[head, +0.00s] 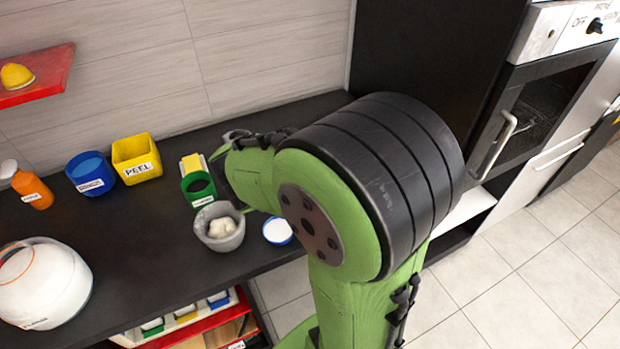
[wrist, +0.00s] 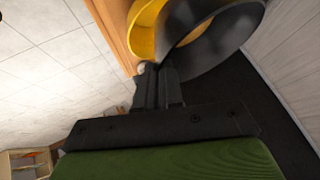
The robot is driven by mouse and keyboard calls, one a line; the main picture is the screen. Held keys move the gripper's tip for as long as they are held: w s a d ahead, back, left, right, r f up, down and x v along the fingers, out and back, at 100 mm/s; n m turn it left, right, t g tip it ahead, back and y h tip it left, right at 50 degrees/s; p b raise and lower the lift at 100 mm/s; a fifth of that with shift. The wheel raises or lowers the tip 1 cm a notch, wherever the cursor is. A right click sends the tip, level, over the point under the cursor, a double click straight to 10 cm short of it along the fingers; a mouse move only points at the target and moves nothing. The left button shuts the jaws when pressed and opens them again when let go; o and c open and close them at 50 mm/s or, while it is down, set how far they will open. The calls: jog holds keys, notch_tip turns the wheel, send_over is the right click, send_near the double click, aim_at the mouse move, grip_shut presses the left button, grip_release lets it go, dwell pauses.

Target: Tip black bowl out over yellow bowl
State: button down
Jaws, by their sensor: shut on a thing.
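In the wrist view my gripper (wrist: 160,88) is shut on the edge of the black bowl (wrist: 225,45). The black bowl looks tilted, with its round rim showing. The yellow bowl (wrist: 146,32) shows right beside and partly behind it, cut off by the top of the picture. I cannot tell whether the two touch, or what the black bowl holds. In the head view my green arm hides my gripper and most of what is around it. A small grey rounded edge shows past the arm at the back, and I cannot tell what it is.
On the dark counter (head: 140,240) stand a grey bowl with white contents (head: 219,241), a green container (head: 199,190), a yellow PEEL box (head: 137,160), a blue container (head: 90,173), an orange bottle (head: 33,190) and a large white vessel (head: 45,290). An oven (head: 540,100) stands right.

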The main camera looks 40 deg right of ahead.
jog(key=y, duration=0.2)
jog(key=d+f+y+p, duration=0.1)
jog(key=y, duration=0.1)
jog(key=m+t+y, duration=0.1)
jog(key=shift+s+d+f+y+p, duration=0.15)
jog(key=shift+s+d+y+p, duration=0.1)
jog(key=shift+d+y+p, duration=0.15)
jog(key=shift+a, duration=0.15)
jog(key=d+y+p, duration=0.1)
jog(key=y+p, duration=0.1)
jog(key=shift+s+d+m+t+y, duration=0.25)
jog(key=shift+d+m+t+y, duration=0.05)
jog(key=shift+d+t+y, duration=0.1)
jog(key=shift+a, duration=0.1)
